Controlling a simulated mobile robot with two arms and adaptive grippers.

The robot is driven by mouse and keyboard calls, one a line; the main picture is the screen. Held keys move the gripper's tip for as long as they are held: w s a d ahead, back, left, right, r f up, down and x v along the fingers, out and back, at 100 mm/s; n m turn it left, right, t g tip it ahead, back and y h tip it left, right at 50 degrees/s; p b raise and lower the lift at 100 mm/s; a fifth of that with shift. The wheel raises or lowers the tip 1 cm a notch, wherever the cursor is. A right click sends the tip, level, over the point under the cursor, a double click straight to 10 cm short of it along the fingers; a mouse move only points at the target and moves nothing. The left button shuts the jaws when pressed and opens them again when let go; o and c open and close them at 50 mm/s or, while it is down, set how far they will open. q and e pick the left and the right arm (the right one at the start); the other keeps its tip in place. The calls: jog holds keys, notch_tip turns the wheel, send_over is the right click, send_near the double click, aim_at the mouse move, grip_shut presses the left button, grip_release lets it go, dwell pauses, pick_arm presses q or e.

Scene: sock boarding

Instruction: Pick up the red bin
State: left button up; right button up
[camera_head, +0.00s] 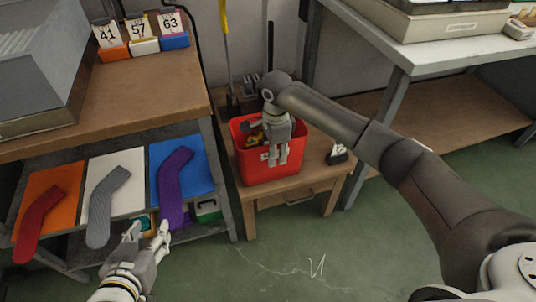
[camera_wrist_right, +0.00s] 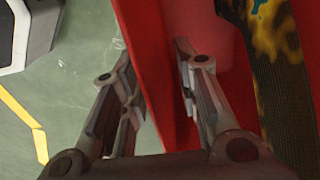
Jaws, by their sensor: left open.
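The red bin (camera_head: 258,172) stands on a small wooden table in the head view, with yellow and dark items inside. My right gripper (camera_head: 274,158) is over its front wall, pointing down. In the right wrist view the bin's red wall (camera_wrist_right: 158,60) runs between the two fingers of the right gripper (camera_wrist_right: 158,95). One finger is on the floor side and the other on the inner side. The fingers are apart, and I see no clear grip on the wall. My left gripper (camera_head: 148,232) is open and empty near the shelf's lower edge, away from the bin.
The wooden table (camera_head: 295,197) also holds a small black-and-white tag (camera_head: 338,154) right of the bin. At left, a shelf carries red (camera_head: 38,222), grey (camera_head: 106,205) and purple (camera_head: 173,190) sock shapes on coloured boards. A white-topped bench (camera_head: 420,50) stands at right. Green floor is open in front.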

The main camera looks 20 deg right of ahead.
pick_arm(q)
jog(key=shift+w+r, duration=0.1)
jog(key=shift+r, duration=0.05)
pick_arm(e)
jog(key=shift+f, duration=0.1)
grip_shut()
dwell(0.5)
